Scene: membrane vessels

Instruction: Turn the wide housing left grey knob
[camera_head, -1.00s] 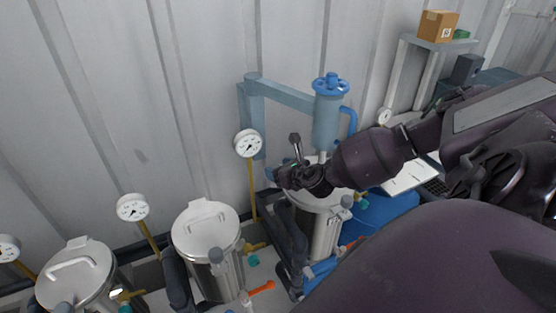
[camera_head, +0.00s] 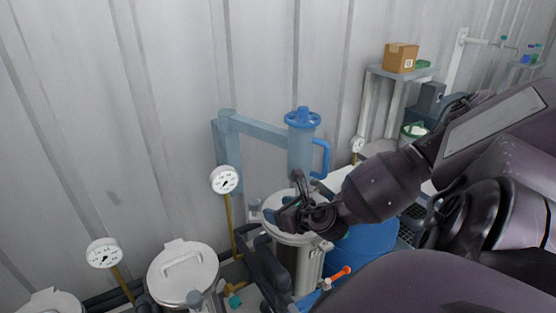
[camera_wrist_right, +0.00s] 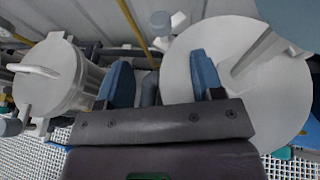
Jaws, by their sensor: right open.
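The wide housing (camera_head: 308,262) is a metal vessel with a pale round lid, standing below a blue pump-like unit. My right gripper (camera_head: 284,214) is at the left part of its lid, covering some of it. In the right wrist view my gripper (camera_wrist_right: 161,82) is open, with two blue fingers apart. The wide housing's lid (camera_wrist_right: 235,88) lies behind the right finger. A dark grey upright cylinder (camera_wrist_right: 150,88) shows between the fingers; I cannot tell whether it is the left grey knob or a pipe, and no contact is visible. My left gripper is not in view.
A narrower lidded vessel (camera_head: 183,266) stands to the left; it also shows in the right wrist view (camera_wrist_right: 48,72). A gauge (camera_head: 225,180) on a yellow stem stands behind. The blue unit (camera_head: 302,145) rises above the wide housing. A blue drum (camera_head: 362,245) is to the right.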

